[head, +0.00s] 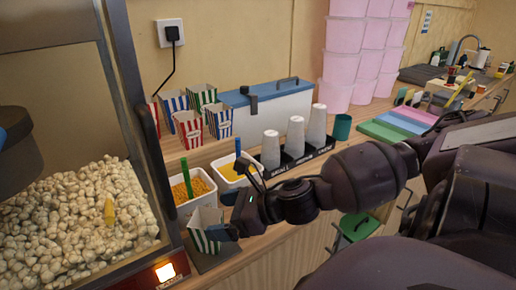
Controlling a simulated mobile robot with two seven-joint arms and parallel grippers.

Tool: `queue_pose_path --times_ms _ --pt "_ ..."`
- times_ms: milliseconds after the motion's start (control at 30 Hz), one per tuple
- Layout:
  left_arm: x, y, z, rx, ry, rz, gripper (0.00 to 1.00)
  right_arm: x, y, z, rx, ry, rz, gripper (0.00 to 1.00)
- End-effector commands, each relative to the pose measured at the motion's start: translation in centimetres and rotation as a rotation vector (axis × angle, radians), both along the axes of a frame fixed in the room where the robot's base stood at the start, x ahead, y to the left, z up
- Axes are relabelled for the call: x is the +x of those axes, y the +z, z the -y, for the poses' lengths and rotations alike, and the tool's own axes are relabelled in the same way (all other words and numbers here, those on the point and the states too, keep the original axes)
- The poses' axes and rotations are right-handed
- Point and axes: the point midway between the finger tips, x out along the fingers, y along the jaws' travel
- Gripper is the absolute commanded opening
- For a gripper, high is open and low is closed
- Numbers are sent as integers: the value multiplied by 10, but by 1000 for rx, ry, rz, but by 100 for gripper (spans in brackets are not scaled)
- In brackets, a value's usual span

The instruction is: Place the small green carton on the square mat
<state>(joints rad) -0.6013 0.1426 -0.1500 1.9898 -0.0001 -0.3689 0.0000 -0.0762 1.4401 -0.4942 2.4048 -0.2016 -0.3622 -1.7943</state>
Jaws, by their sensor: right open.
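A small green-and-white striped carton (203,238) stands near the counter's front edge, beside the popcorn case. A dark square mat (218,259) shows under and in front of it, and the carton's base appears to rest on the mat. My right gripper (222,216) is open at the carton's right side, its fingers close to the carton. I cannot tell whether they touch it. Another green-striped carton (202,96) stands at the back of the raised shelf. My left gripper is not in view.
The popcorn case (140,100) bounds the left. Behind the gripper are two white tubs (190,201) with yellow contents and upright handles. Stacked cups (296,135) stand in a black holder. Red and blue striped cartons (188,130) stand on the shelf.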

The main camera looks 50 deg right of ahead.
Motion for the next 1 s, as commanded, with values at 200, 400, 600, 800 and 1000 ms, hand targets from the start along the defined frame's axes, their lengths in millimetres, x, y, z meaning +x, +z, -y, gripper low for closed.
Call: queue_pose_path --times_ms 200,400,600,800,1000 --pt "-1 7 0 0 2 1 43 -16 8 10 -1 -1 -2 92" --pt "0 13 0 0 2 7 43 -28 14 17 -2 0 -3 92" --pt "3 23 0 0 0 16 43 -40 20 24 1 -2 -2 92" --pt "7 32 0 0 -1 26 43 -51 26 31 1 -2 -2 92" --pt "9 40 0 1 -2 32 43 -60 30 37 1 -1 1 92"
